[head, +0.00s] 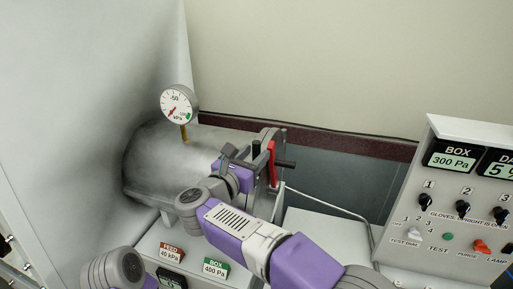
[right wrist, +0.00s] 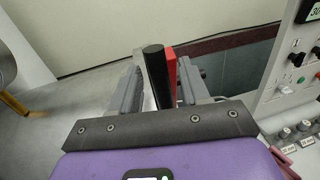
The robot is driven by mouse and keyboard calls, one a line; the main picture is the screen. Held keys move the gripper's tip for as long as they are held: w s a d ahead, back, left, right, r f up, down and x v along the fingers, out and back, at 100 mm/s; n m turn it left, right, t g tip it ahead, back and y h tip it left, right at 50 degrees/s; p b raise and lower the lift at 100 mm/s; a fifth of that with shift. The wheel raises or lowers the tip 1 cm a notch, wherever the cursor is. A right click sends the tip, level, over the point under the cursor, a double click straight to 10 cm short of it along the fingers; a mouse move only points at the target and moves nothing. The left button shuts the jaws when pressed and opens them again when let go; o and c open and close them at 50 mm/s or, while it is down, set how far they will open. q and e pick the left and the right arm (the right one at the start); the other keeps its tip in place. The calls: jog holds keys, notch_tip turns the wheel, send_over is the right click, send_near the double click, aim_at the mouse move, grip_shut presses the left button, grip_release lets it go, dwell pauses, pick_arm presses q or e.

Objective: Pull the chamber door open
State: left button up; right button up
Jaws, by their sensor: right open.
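The chamber (head: 165,155) is a grey metal cylinder lying on its side in the head view. Its round door (head: 264,180) is at the right end and looks shut, partly hidden by my right gripper and arm. A red lever (head: 271,160) and a black bar handle (head: 286,164) are at the door. My right gripper (head: 232,160) is open beside the door. In the right wrist view the black handle (right wrist: 154,66) stands between its two fingers (right wrist: 158,88), with the red lever (right wrist: 171,68) just behind; contact cannot be told. My left gripper is out of view.
A pressure gauge (head: 179,105) rises from the chamber's top. A control panel (head: 455,205) with knobs and displays stands at the right. Label plates reading FEED (head: 171,252) and BOX (head: 215,268) are below the chamber. A pale cable (head: 335,213) runs right of the door.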

jog(key=shift+x, duration=1)
jog(key=shift+w, duration=0.1)
jog(key=shift+c, duration=0.4)
grip_shut()
